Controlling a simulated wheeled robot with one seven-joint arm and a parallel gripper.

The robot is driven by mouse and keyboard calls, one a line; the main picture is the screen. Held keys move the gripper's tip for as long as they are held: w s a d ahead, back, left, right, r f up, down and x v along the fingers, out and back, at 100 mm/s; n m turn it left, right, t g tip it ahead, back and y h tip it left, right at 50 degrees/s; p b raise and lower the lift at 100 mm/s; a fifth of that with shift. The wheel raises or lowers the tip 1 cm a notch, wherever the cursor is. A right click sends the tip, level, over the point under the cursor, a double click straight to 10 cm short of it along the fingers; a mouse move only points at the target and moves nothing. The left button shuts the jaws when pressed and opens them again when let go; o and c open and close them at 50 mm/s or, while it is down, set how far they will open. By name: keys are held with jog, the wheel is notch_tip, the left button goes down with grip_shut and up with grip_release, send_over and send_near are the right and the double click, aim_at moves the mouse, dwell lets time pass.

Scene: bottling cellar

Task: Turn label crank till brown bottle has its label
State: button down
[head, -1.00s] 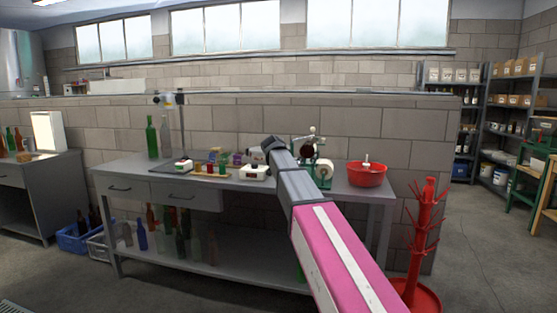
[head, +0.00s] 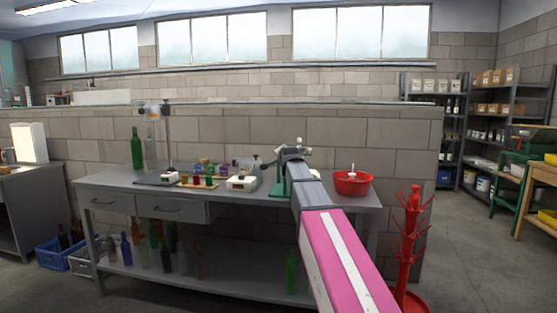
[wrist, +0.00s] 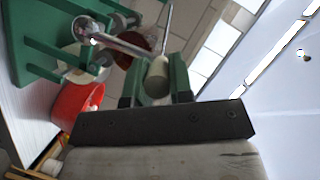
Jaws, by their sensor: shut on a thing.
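The green labelling machine (head: 279,183) stands on the grey bench in the head view, mostly hidden behind my arm. In the wrist view its green frame (wrist: 28,45) fills the upper left. A metal crank arm (wrist: 115,44) runs from its hub to a pale handle (wrist: 158,84). My gripper (wrist: 155,77) is shut on this handle, with one green finger on each side. A dark reddish-brown rounded thing (wrist: 134,46) shows behind the crank arm. It may be the brown bottle, but I cannot tell, and no label is readable on it.
A red bowl (head: 352,183) stands right of the machine, close below my gripper in the wrist view. A white device (head: 242,183) and small coloured jars (head: 197,178) stand to the left. A red bottle rack (head: 412,230) stands on the floor at right.

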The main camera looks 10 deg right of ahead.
jog(key=shift+s+d+f+m, duration=0.3)
jog(key=shift+s+d, duration=0.05)
jog(key=shift+d, duration=0.35)
jog(key=c, duration=1.1)
grip_release()
jog(key=shift+o, duration=0.4)
jog(key=shift+r, duration=0.1)
jog(key=v, duration=1)
jog(key=shift+s, duration=0.4)
